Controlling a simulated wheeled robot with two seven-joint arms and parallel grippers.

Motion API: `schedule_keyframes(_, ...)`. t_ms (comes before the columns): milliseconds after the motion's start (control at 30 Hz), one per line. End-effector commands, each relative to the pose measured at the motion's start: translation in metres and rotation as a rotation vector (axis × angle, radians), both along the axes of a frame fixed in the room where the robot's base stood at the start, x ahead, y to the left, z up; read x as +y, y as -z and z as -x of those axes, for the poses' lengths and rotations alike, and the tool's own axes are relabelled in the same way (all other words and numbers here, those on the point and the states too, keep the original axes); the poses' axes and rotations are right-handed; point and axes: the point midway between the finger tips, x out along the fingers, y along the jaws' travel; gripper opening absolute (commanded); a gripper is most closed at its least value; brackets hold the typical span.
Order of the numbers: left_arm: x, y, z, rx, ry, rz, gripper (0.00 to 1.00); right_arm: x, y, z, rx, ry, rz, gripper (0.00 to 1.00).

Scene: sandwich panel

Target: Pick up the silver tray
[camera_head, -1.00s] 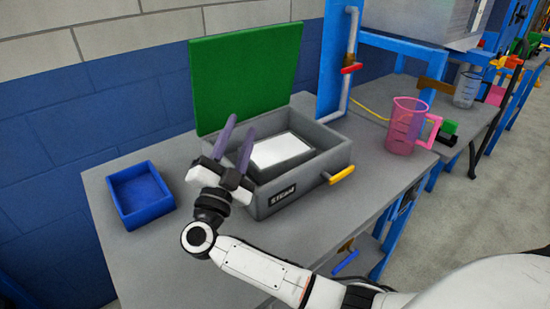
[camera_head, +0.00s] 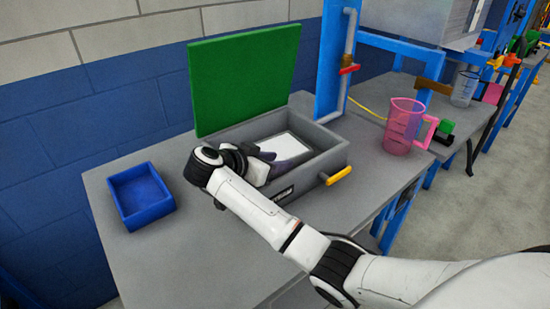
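The silver tray (camera_head: 285,146) is a pale flat panel with a dark rim, lying inside an open grey box (camera_head: 333,158) on the table. My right gripper (camera_head: 293,160) reaches over the box's left front wall, its purple fingers low inside the box at the tray's near side. I cannot tell whether the fingers touch the tray or how far apart they are. The wrist hides part of the box's front left side. My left gripper is not in view.
A green lid panel (camera_head: 243,77) stands up behind the box, and a yellow handle (camera_head: 338,176) sticks out at its right. A blue bin (camera_head: 141,195) is on the left of the table (camera_head: 150,265). A pink jug (camera_head: 402,127) stands on the right.

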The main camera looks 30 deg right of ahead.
Motion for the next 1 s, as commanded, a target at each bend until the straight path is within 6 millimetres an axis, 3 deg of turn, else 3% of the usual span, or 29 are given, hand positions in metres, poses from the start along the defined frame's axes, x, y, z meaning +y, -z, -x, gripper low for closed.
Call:
schedule_keyframes(400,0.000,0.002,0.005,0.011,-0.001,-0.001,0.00,-0.043,0.021,-0.014,-0.001,-0.001,0.003,0.33)
schedule_keyframes(667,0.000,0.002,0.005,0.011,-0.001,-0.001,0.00,-0.047,0.023,-0.015,-0.003,-0.001,0.000,0.33)
schedule_keyframes(700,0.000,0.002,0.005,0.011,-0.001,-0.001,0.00,-0.047,0.023,-0.015,-0.003,-0.001,0.000,0.32)
schedule_keyframes(900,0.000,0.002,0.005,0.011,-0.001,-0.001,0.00,-0.046,0.023,-0.015,-0.003,-0.002,0.000,0.00)
schedule_keyframes(1000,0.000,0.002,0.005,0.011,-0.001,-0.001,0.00,-0.046,0.024,-0.015,-0.003,-0.002,0.000,0.00)
